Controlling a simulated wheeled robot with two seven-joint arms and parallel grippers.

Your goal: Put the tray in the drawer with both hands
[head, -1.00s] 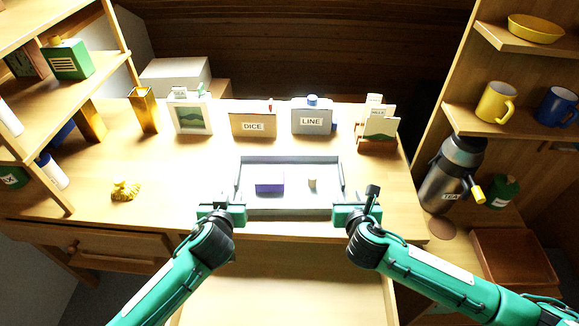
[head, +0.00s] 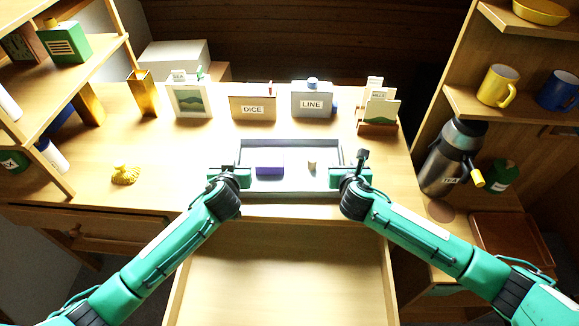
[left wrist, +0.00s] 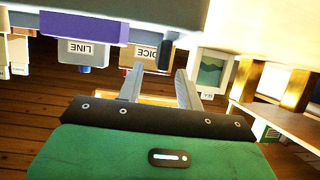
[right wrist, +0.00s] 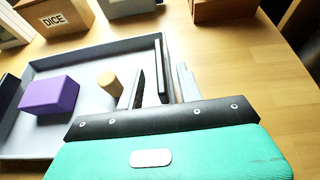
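A grey tray (head: 290,192) lies on the desk, with a purple block (head: 270,171) and a small wooden cylinder (head: 312,166) in it. My left gripper (head: 233,173) is at its left end, and its fingers are apart in the left wrist view (left wrist: 157,80), with a dark upright bar between them. My right gripper (head: 350,170) is at the right end, its fingers apart on either side of the tray's dark end bar (right wrist: 161,70) in the right wrist view. The drawer (head: 280,275) below the desk front is pulled out, and its visible floor is empty.
A picture frame (head: 191,101), a DICE box (head: 252,109), a LINE box (head: 312,101) and a card holder (head: 377,112) stand behind the tray. A yellow knobbed object (head: 125,175) lies to the left. A flask (head: 450,160) stands at right. Shelves flank the desk.

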